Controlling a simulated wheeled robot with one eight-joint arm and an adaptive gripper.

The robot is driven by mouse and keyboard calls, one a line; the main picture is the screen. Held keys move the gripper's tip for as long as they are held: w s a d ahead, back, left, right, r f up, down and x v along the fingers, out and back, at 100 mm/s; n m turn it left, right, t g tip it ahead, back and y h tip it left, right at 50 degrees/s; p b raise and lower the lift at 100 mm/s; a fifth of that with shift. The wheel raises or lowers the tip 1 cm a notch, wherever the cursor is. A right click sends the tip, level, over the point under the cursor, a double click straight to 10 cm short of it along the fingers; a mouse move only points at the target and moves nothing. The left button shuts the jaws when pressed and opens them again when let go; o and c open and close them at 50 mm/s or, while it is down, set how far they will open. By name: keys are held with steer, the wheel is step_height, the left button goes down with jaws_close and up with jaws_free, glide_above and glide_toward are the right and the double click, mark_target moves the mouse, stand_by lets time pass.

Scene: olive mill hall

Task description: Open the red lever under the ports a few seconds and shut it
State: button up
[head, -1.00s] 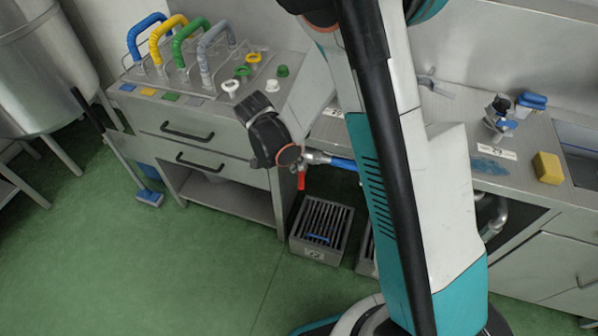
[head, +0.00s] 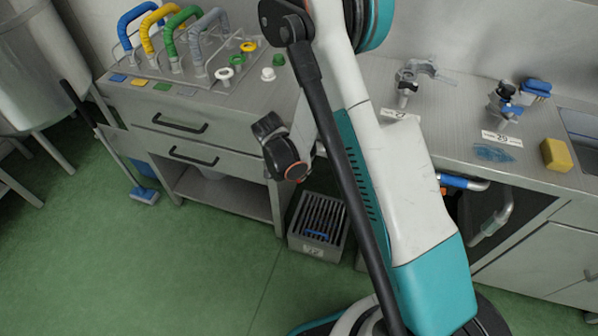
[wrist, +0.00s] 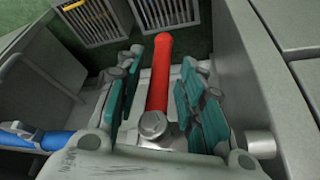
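In the wrist view a red lever (wrist: 160,75) runs from a silver bolt (wrist: 152,124) on a metal valve body away toward the floor grates. My gripper (wrist: 160,72) is open, with its teal finger pads on either side of the lever. A gap shows between the lever and each pad, so neither seems to touch it. A blue pipe section (wrist: 45,139) lies at the left of the wrist view. In the head view the lever and my fingertips are hidden behind my arm.
A steel counter (head: 440,130) holds the ports and a yellow sponge (head: 556,155). A drawer cabinet (head: 180,135) with coloured hose loops stands to the left. A grated box (head: 318,228) sits on the floor below. The green floor (head: 150,270) in front is clear.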

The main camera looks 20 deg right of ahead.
steer(key=shift+w+d+f, duration=0.1)
steer(key=shift+d+f, duration=0.15)
steer(key=shift+f, duration=0.25)
jaws_close()
